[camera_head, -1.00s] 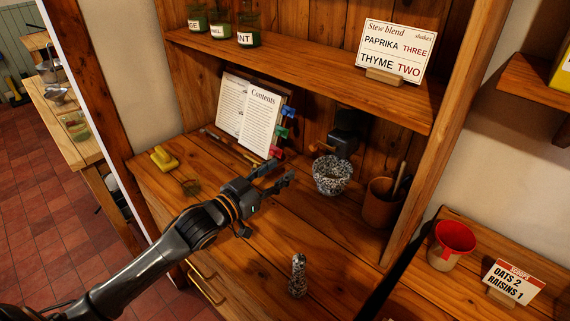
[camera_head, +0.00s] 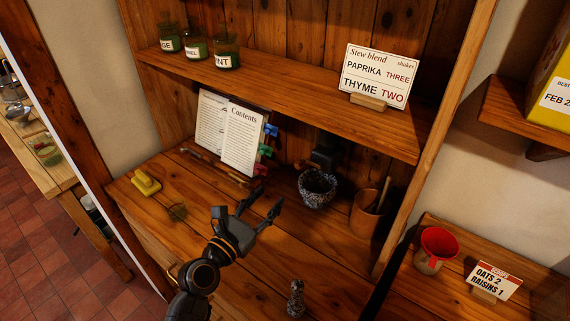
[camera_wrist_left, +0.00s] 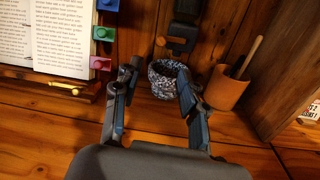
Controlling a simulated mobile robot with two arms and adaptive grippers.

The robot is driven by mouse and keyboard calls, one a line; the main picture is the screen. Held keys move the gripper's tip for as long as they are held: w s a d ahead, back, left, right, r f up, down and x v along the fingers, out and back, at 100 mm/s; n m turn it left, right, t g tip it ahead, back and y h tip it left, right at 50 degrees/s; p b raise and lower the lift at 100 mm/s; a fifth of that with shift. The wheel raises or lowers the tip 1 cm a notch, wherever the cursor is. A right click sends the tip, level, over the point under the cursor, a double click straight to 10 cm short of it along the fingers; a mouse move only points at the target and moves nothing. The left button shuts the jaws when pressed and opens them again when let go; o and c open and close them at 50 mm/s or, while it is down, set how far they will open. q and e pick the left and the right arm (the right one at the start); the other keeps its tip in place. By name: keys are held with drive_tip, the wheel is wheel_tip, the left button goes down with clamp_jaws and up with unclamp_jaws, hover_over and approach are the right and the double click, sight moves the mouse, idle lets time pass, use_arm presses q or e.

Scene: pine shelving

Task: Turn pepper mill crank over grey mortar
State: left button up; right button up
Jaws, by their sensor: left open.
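The grey speckled mortar (camera_head: 317,190) stands on the wooden worktop near the back boards. The dark pepper mill (camera_head: 325,155) is at the back wall, just above and behind it. Its crank has a small orange-brown handle (camera_head: 303,164), which also shows in the left wrist view (camera_wrist_left: 171,43). My left gripper (camera_head: 266,196) is open and empty, left of the mortar and nearer to me. In the left wrist view the mortar (camera_wrist_left: 166,82) shows between the spread fingers of the left gripper (camera_wrist_left: 156,80), beyond them. My right gripper is not in view.
A brown pot with sticks (camera_head: 367,215) stands right of the mortar. An open book (camera_head: 228,135) with coloured clips leans to the left. A speckled pestle (camera_head: 296,298) stands at the front. A shelf with jars and a sign (camera_head: 375,77) overhangs the worktop.

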sight(297, 167)
use_arm(q)
drive_tip(key=p+x, duration=0.1)
drive_tip(key=x, duration=1.2)
drive_tip(key=shift+w+d, duration=0.2)
clamp_jaws()
